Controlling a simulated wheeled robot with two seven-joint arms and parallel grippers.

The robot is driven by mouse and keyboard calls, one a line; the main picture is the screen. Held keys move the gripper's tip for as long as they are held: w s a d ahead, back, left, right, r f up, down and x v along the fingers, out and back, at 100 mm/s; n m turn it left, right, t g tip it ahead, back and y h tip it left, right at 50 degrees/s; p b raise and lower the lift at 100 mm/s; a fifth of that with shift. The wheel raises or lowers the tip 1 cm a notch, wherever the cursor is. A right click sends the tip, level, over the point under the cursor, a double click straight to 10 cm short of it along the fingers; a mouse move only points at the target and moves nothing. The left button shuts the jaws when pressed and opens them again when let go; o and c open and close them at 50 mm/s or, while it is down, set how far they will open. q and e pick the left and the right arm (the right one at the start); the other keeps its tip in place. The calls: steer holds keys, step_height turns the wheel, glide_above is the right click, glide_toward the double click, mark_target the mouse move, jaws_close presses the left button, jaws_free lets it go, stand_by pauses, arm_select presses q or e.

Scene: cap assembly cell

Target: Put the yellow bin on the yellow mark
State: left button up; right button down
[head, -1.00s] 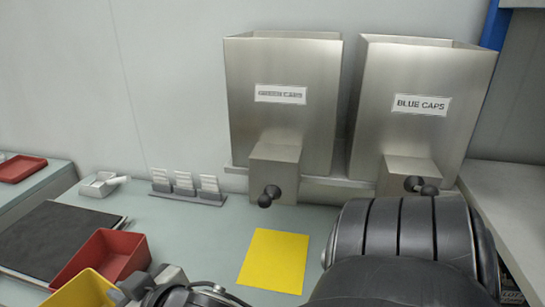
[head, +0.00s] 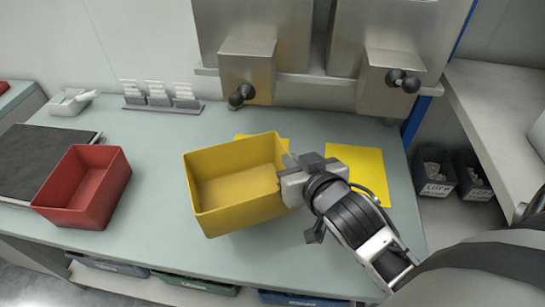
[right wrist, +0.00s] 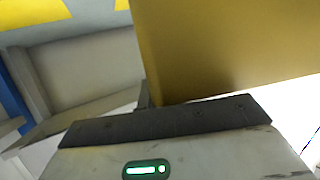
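The yellow bin (head: 245,213) is an open box in the middle of the head view, slightly tilted over the table's front part. My right gripper (head: 288,178) is shut on its right wall. In the right wrist view the bin's wall (right wrist: 225,45) fills the upper right, right up against the gripper. One yellow mark (head: 358,170) lies flat on the table to the right, partly behind my right gripper. Another yellow mark (head: 242,137) shows only as a strip behind the bin's far rim. My left gripper is not in view.
A red bin (head: 82,188) stands at left beside a dark mat (head: 45,155). Two metal dispensers with black knobs (head: 245,70) (head: 392,75) overhang the table's back. A card rack (head: 162,104) and white tray (head: 70,103) stand at back left. Grey bins (head: 435,175) sit lower right.

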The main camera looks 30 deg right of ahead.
steer(key=s+d+f+m+h, duration=0.1)
steer(key=s+d+f+h, duration=0.1)
steer(key=d+f, duration=0.3)
arm_select(q)
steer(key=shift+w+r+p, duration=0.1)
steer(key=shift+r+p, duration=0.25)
steer(key=shift+p, duration=0.15)
arm_select(e)
steer(key=x, duration=0.6)
steer(key=r+x, duration=0.1)
steer(key=x, duration=0.5)
steer(key=r+x, duration=0.1)
steer(key=x, duration=0.4)
steer(key=shift+w+d, duration=0.35)
steer(key=shift+w, duration=0.4)
steer(key=shift+f, duration=0.1)
steer(key=c, duration=1.6)
jaws_free()
steer(key=shift+f, duration=0.1)
steer(key=shift+c, duration=0.2)
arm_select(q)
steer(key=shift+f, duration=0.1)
